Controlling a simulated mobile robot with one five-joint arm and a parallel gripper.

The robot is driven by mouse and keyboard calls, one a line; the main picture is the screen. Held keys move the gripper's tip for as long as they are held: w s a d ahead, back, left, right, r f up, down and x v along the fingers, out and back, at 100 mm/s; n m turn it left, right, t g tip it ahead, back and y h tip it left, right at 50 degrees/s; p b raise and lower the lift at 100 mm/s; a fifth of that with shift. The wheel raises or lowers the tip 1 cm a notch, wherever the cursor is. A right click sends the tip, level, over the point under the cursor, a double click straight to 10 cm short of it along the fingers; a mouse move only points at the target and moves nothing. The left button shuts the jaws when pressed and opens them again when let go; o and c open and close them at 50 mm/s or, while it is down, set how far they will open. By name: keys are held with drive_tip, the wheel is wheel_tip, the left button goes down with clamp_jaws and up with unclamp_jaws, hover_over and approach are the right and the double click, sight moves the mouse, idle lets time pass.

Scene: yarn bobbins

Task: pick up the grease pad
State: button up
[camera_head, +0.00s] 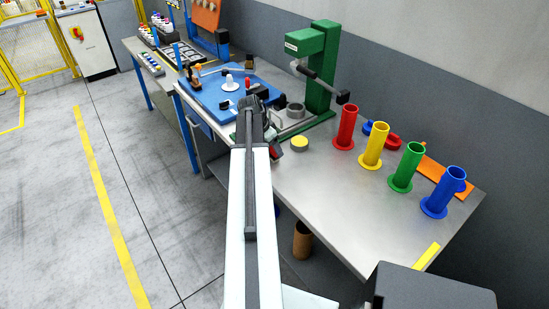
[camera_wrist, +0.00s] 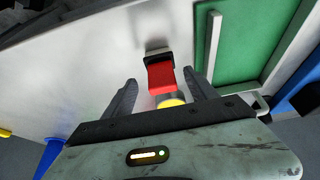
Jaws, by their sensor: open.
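A small round tin with a yellow top (camera_head: 299,143), which looks like the grease pad, sits on the grey metal workbench (camera_head: 330,190). My gripper (camera_head: 277,137) is just left of it in the head view, largely hidden behind my own arm. In the wrist view my gripper (camera_wrist: 160,78) is open, with one finger on each side of a red block (camera_wrist: 161,77) with a black end. A yellow round thing (camera_wrist: 171,102) shows below the block, partly hidden by the gripper body; it may be the same tin. I cannot tell whether the fingers touch anything.
A green press (camera_head: 318,70) stands behind the tin. Red (camera_head: 346,128), yellow (camera_head: 374,147), green (camera_head: 406,168) and blue (camera_head: 443,193) bobbins stand along the right. A blue board (camera_head: 215,95) with small parts lies at the far left. The bench's front middle is clear.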

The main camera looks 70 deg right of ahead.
drive_tip(key=b+x, duration=0.5)
drive_tip(key=shift+d+f, duration=0.1)
drive_tip(key=shift+f, duration=0.1)
drive_tip(key=shift+r, duration=0.2)
drive_tip(key=c, duration=1.4)
wheel_tip(320, 180, up, 10)
drive_tip(key=p, duration=1)
